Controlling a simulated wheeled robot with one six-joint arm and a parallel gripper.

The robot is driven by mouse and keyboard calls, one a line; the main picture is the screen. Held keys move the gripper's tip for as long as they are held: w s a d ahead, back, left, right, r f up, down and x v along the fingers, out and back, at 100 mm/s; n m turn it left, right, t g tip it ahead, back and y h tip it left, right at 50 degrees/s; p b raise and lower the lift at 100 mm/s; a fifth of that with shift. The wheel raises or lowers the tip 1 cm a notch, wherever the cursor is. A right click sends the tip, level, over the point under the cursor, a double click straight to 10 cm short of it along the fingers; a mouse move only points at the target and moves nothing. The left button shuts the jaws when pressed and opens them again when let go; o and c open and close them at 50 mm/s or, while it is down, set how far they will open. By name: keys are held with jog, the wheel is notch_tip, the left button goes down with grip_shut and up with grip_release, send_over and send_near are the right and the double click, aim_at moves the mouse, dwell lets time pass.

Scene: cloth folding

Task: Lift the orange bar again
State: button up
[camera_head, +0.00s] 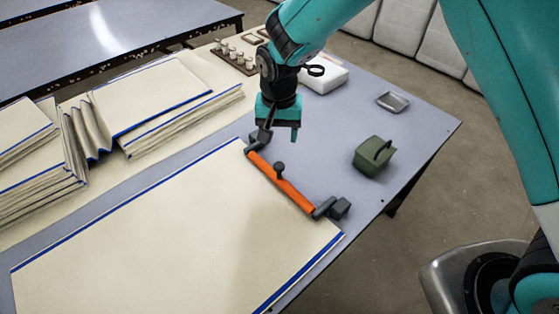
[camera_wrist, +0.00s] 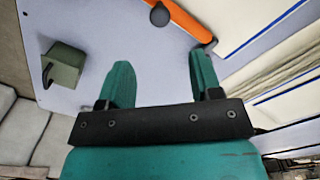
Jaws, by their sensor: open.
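The orange bar (camera_head: 280,184) lies along the right edge of the cream cloth (camera_head: 180,240), with a dark knob near its middle and a dark grey clamp-like piece at each end. My gripper (camera_head: 279,136) is above the table near the bar's far end, pointing down. In the wrist view my gripper (camera_wrist: 157,78) has its two teal fingers wide apart with nothing between them. The orange bar (camera_wrist: 182,18) shows there beyond the fingertips, its dark knob at the top edge. The bar's near end is outside the wrist view.
A green block with a handle (camera_head: 373,156) stands right of the bar. Behind are a small grey tray (camera_head: 392,102), a white box (camera_head: 323,78) and a rack of pegs (camera_head: 234,56). Folded cloth stacks (camera_head: 150,100) lie at left. The table between bar and green block is clear.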

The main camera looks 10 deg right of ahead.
aim_at(279, 165)
notch_tip(279, 165, down, 11)
jog(key=shift+f+p, duration=0.1)
jog(key=shift+p, duration=0.55)
grip_shut()
jog(key=shift+w, duration=0.1)
